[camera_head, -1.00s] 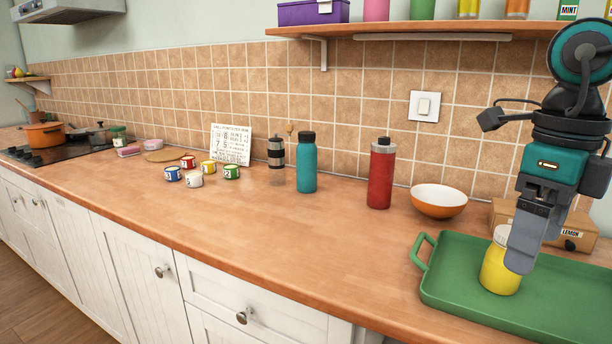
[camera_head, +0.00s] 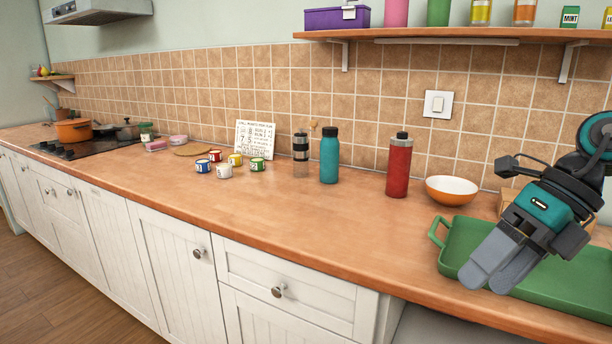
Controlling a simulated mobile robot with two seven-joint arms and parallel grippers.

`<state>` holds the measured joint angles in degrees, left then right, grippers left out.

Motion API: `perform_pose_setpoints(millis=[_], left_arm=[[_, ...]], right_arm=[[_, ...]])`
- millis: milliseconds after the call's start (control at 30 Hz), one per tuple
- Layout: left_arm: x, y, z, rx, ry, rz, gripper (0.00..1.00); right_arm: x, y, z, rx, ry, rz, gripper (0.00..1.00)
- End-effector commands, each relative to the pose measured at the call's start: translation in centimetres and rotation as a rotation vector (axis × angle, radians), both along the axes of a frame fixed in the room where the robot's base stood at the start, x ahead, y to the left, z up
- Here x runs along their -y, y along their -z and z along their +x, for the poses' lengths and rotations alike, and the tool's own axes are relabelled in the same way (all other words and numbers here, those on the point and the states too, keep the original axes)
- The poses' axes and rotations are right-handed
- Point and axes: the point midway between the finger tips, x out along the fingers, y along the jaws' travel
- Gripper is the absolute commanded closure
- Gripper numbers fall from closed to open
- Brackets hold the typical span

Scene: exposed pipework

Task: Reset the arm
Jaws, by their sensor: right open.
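My right gripper (camera_head: 487,284) comes in from the right edge, tilted down and to the left. Its two grey fingers are in front of the left part of the green tray (camera_head: 572,286). The fingers look close together from this angle, and I see nothing held between them. The yellow jar on the tray is out of sight now; the gripper covers that part of the tray. My left gripper is not in view.
An orange-and-white bowl (camera_head: 452,190), a red bottle (camera_head: 398,167) and a teal bottle (camera_head: 329,158) stand behind and left of the tray. Several small cans (camera_head: 224,171) stand farther left. A shelf (camera_head: 480,37) runs above. The front middle of the counter (camera_head: 300,215) is clear.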

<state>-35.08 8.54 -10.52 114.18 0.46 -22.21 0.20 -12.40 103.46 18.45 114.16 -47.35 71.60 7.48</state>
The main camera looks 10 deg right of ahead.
Motion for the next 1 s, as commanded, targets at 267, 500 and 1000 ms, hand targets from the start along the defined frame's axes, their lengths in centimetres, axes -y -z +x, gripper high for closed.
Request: perform_pose_setpoints(millis=[267, 500, 1000], left_arm=[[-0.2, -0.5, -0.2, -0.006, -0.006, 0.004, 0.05], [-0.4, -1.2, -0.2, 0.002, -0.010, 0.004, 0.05], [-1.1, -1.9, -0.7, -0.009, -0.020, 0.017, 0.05]], right_arm=[[-2.5, 3.8, 3.1, -0.029, 0.378, 0.653, 0.03], [-1.6, 9.0, 5.3, -0.133, 0.870, 1.112, 0.03], [-6.3, 29.3, -1.1, -0.742, 2.077, 1.466, 0.03]])
